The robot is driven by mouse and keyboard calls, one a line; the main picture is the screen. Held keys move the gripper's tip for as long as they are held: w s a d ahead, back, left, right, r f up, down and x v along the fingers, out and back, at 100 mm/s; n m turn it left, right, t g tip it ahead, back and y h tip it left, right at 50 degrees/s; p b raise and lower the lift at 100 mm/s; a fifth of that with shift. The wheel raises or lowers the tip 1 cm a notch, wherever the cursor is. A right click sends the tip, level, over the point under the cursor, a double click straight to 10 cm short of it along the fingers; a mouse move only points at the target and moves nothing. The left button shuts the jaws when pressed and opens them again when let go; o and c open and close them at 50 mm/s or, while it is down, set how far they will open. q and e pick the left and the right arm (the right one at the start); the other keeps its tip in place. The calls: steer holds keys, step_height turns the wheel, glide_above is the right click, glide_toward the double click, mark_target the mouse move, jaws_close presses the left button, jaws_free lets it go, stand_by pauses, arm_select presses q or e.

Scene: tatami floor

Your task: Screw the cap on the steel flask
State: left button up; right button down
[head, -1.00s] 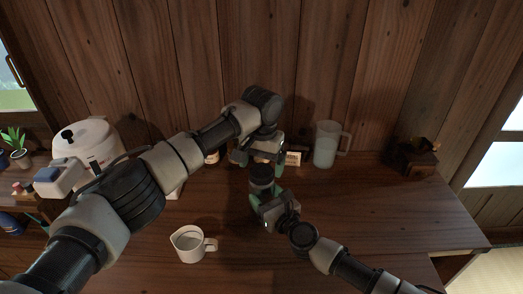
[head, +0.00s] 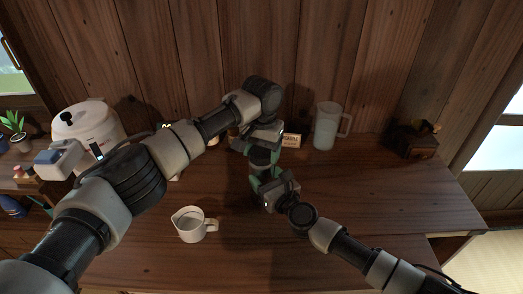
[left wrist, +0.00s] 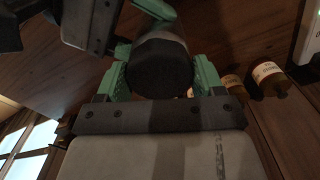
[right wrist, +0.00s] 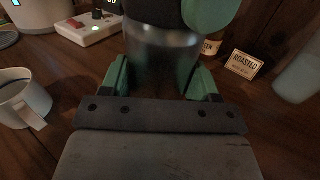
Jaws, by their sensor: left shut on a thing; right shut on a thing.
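The steel flask (right wrist: 160,60) stands upright between the green fingers of my right gripper (right wrist: 160,80), which is shut on it. The dark cap (left wrist: 160,66) is between the green fingers of my left gripper (left wrist: 160,80), which is shut on it. In the right wrist view the cap (right wrist: 155,12) is right at the flask's top with no clear gap; whether its thread has caught cannot be seen. In the head view my left gripper (head: 263,148) is directly above my right gripper (head: 262,184), and the arms hide most of the flask.
A white jug (head: 190,226) stands at the front of the table. A translucent pitcher (head: 325,128), a small sign (head: 291,140) and a dark wooden grinder (head: 412,142) are along the back. A white cooker (head: 85,130) is at left. The table's right side is clear.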

arm_select(q)
steer(key=m, duration=0.3)
steer(key=shift+m, duration=0.4)
steer(key=m, duration=0.4)
steer(key=o, duration=1)
steer(key=shift+r, duration=2.25)
steer(key=shift+c, duration=0.4)
